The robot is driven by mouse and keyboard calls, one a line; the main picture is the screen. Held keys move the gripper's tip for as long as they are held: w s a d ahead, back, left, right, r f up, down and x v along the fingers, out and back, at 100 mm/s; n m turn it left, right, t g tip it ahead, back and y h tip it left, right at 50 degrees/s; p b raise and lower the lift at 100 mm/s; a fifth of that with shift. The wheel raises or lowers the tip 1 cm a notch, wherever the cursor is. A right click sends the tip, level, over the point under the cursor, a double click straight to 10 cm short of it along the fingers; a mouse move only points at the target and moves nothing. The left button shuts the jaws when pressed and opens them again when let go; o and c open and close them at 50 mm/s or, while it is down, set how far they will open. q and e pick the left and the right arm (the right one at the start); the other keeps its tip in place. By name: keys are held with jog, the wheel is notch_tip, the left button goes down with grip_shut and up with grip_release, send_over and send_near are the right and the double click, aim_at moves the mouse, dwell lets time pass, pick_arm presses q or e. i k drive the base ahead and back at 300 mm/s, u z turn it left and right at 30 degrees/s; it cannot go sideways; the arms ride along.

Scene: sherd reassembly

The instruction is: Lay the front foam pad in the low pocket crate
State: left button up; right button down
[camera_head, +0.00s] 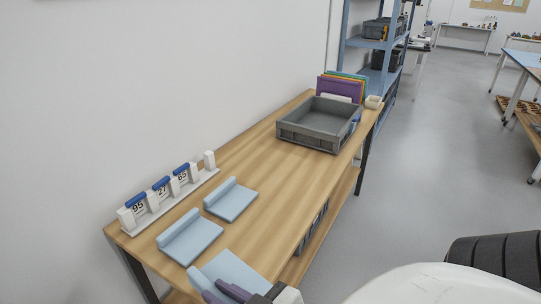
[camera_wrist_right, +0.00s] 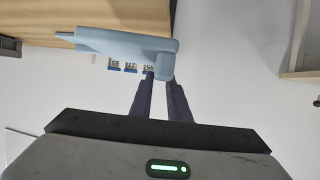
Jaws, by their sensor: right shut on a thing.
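A light blue foam pad (camera_head: 228,268) with a raised ridge is at the near end of the table, at the bottom of the head view. My right gripper (camera_head: 223,290) is shut on it; the dark purple fingers close on the ridge. The right wrist view shows the pad (camera_wrist_right: 115,42) at the fingertips (camera_wrist_right: 163,78). Its height above the table is hard to tell. Two similar pads, one nearer (camera_head: 192,238) and one farther (camera_head: 231,201), lie on the table. The low grey crate (camera_head: 305,134) stands at the far end and looks empty. My left gripper is out of view.
A white rack (camera_head: 172,202) with blue-topped posts and number cards stands along the wall side of the wooden table (camera_head: 270,205). Colourful upright panels (camera_head: 340,88) and a small pale container (camera_head: 373,102) are behind the crate. The tabletop between pads and crate is clear.

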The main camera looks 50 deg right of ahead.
aim_at(334, 131)
jog(key=u, duration=2.55)
jog(key=k, duration=2.75)
jog(key=z, duration=1.1)
